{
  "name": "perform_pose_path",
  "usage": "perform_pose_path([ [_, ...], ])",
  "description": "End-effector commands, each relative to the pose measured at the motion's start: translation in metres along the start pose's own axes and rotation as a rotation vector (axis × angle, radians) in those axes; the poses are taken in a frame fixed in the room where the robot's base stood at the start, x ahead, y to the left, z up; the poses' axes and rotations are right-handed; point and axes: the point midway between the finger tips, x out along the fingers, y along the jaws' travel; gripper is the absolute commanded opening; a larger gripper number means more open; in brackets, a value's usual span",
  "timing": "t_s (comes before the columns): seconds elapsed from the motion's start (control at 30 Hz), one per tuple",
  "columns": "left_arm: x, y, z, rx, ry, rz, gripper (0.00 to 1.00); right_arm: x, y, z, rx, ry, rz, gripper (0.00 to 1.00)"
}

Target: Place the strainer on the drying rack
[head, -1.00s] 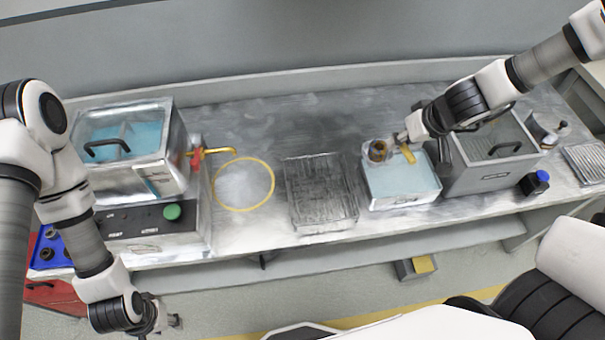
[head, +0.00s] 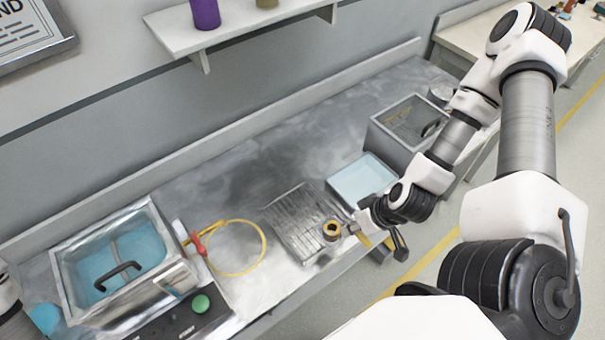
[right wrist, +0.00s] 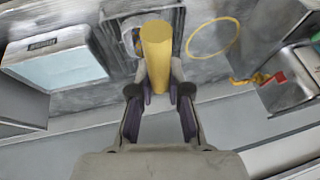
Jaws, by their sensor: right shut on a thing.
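The strainer (head: 332,231) has a round brassy cup in the head view. Its thick yellow handle (right wrist: 157,50) rises between the fingers in the right wrist view, hiding much of the cup. My right gripper (head: 353,228) is shut on the strainer and holds it at the near right edge of the drying rack (head: 290,212). The rack is a grey ribbed tray on the steel counter. I cannot tell whether the strainer touches it. My left gripper is out of view; only a bit of my left arm shows at the left edge.
A pale blue water tray (head: 362,180) stands right of the rack, with a grey lidded box (head: 407,128) beyond. A yellow hose loop (head: 262,250) lies to the left, beside a lidded metal bath (head: 70,265). A wall shelf (head: 235,30) hangs above the counter.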

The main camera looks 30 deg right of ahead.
Motion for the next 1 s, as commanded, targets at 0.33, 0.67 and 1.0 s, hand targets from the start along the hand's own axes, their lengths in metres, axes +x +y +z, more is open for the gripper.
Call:
perform_pose_path([
  [0.33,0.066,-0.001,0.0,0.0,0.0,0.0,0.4,0.032,0.002,-0.033,-0.005,0.009,0.004,0.0],
  [0.67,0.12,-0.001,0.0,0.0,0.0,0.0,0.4,0.058,-0.001,-0.091,-0.013,0.005,0.007,0.0],
  [1.0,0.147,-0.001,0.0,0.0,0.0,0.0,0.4,0.077,-0.004,-0.135,-0.004,0.005,0.002,0.0],
])
